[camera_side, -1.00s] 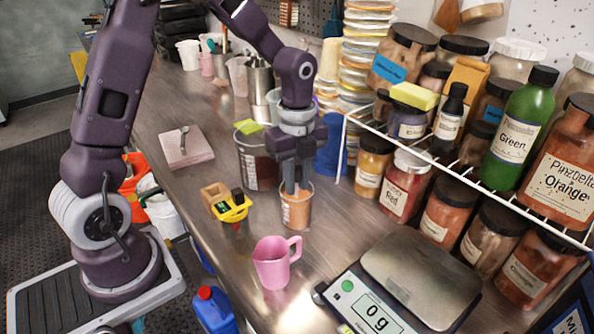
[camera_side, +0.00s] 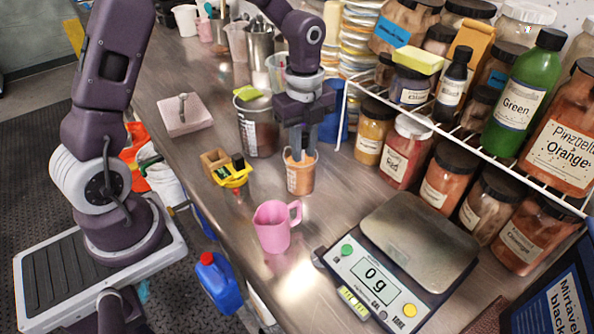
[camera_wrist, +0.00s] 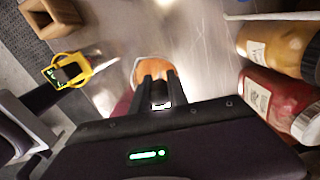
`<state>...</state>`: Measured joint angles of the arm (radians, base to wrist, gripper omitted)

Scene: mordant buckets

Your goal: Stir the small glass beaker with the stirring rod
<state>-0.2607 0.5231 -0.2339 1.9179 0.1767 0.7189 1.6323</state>
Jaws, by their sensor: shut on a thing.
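The small glass beaker (camera_side: 300,178) with orange content stands upright on the steel worktop. In the wrist view its orange inside (camera_wrist: 153,66) shows just beyond my fingers. My gripper (camera_side: 298,153) points down right over the beaker, with its fingertips at the rim. The fingers are close together, shut on a thin thing taken to be the stirring rod. The rod itself is mostly hidden by the fingers and the beaker, so its lower end and its depth in the beaker cannot be told.
A pink jug (camera_side: 273,228) and a scale (camera_side: 418,240) reading 0 g stand in front. A yellow-and-black tool (camera_side: 233,174) lies left, and a large dark container (camera_side: 257,128) stands behind left. Pigment jars (camera_side: 408,150) and a white wire rack (camera_side: 440,127) bound the right side.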

